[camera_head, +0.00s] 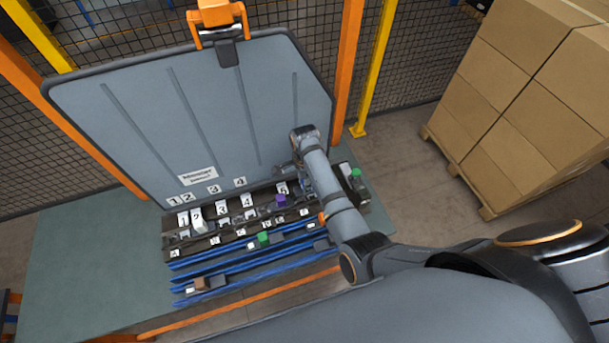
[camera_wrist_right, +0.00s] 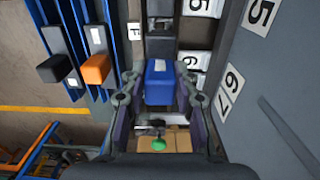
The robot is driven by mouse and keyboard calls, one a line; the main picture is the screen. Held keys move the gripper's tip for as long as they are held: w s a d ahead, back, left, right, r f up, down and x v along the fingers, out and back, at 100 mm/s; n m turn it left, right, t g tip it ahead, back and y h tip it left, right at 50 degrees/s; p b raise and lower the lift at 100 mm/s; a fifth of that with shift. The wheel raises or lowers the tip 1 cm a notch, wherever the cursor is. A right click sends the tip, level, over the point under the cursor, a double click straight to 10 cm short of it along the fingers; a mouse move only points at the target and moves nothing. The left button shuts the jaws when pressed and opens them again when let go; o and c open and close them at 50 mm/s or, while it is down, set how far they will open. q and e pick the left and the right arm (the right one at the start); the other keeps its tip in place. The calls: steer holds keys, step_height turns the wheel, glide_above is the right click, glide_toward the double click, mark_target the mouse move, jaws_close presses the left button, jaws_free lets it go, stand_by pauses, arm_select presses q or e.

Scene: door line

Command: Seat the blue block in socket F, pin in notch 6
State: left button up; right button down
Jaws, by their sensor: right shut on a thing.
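The blue block (camera_wrist_right: 159,82) has a small white tag on top and sits between the fingers of my right gripper (camera_wrist_right: 158,98), which is shut on it. It is over the dark rail of sockets in the right wrist view; whether it touches the rail I cannot tell. A card F (camera_wrist_right: 134,31) stands beside the rail, ahead of the block. Number cards line the right side, with a 6 (camera_wrist_right: 232,79) on the panel. The notch and pin are too small or hidden. In the head view my right arm covers the block. My left gripper is not in view.
An orange block (camera_wrist_right: 97,69) and a dark block (camera_wrist_right: 53,68) sit on blue rails to the left. A green block (camera_wrist_right: 158,144) lies behind the gripper. In the head view the row holds a purple block (camera_head: 280,199), and a grey panel (camera_head: 215,120) stands behind it.

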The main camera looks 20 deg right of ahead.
steer(key=shift+r, duration=0.1)
steer(key=shift+s, duration=0.1)
steer(key=shift+f, duration=1.4)
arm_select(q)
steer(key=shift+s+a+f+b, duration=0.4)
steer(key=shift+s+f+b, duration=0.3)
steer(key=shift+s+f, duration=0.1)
arm_select(e)
steer(key=shift+f, duration=1.25)
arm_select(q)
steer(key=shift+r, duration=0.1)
arm_select(e)
steer(key=c, duration=0.9)
jaws_free()
steer(key=shift+c, duration=0.2)
